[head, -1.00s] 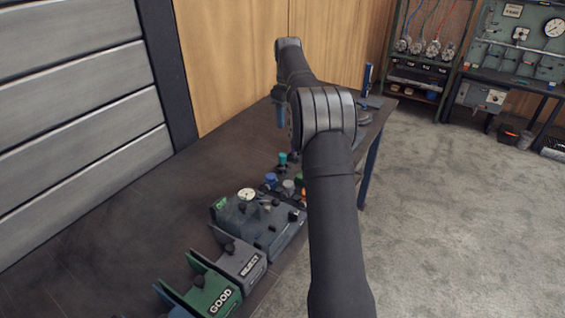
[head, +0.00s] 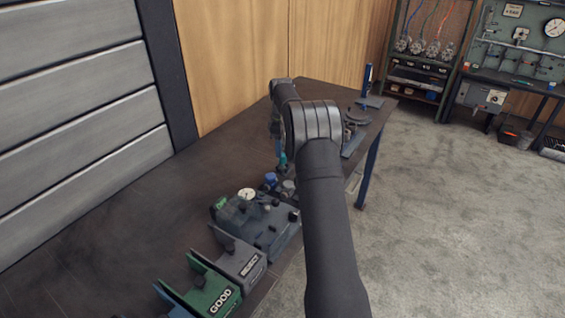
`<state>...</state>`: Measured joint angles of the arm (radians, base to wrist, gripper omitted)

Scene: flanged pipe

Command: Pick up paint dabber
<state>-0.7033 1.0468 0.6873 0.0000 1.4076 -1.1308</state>
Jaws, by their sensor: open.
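I cannot tell for sure which thing is the paint dabber. A small teal-topped item (head: 283,161) stands at the far end of a row of small items on the dark bench, partly hidden by my gripper. A blue-topped item (head: 270,179) and a grey one (head: 288,186) stand nearer, by the grey fixture. My gripper (head: 280,150) points down just above or behind the teal-topped item, open; its fingers are small and mostly hidden by my arm. I cannot tell whether it touches anything.
The dark grey fixture (head: 252,226) carries a round white dial (head: 247,194). Nearer are a grey REJECT bin (head: 243,263) and a green GOOD bin (head: 212,293). A round flange (head: 357,117) and a blue upright stand (head: 367,78) are at the far end. The bench's left side (head: 130,225) is clear.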

